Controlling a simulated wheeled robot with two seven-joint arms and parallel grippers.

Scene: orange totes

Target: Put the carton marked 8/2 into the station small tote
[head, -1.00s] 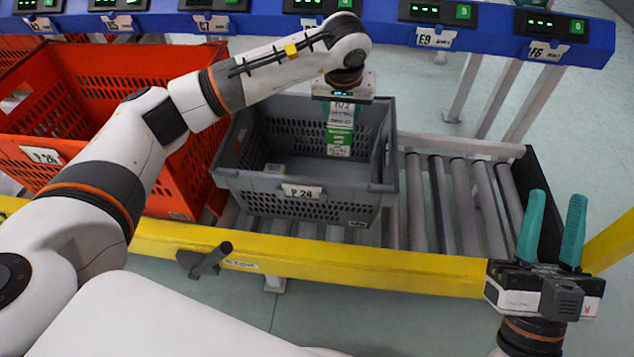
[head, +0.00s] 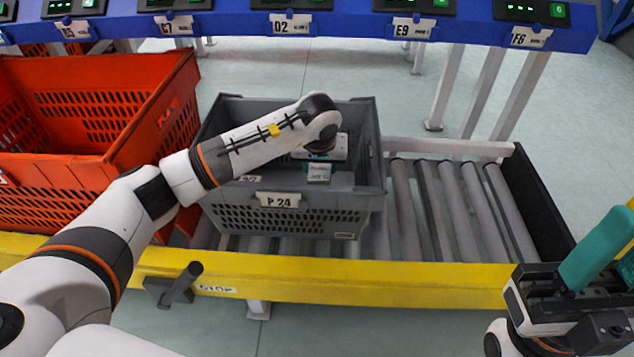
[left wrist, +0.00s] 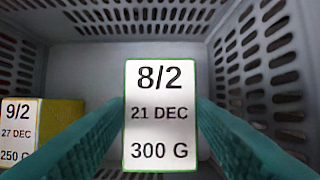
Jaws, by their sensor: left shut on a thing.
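The carton marked 8/2 (left wrist: 160,115) has a white label with a green edge, reading 21 DEC and 300 G. My left gripper (head: 322,152) is shut on it, with a teal finger at each side in the left wrist view. In the head view, part of the carton (head: 318,174) shows below the gripper. Gripper and carton are down inside the grey tote (head: 285,222) tagged P 24. I cannot tell whether the carton touches the tote floor. My right gripper (head: 612,255) is open and empty at the right edge, partly cut off.
A yellow carton marked 9/2 (left wrist: 18,130) stands in the tote, left of the held carton. An orange tote (head: 95,130) stands left of the grey one. Bare rollers (head: 450,205) lie to the right. A yellow rail (head: 380,282) runs in front, a blue display rail (head: 340,25) behind.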

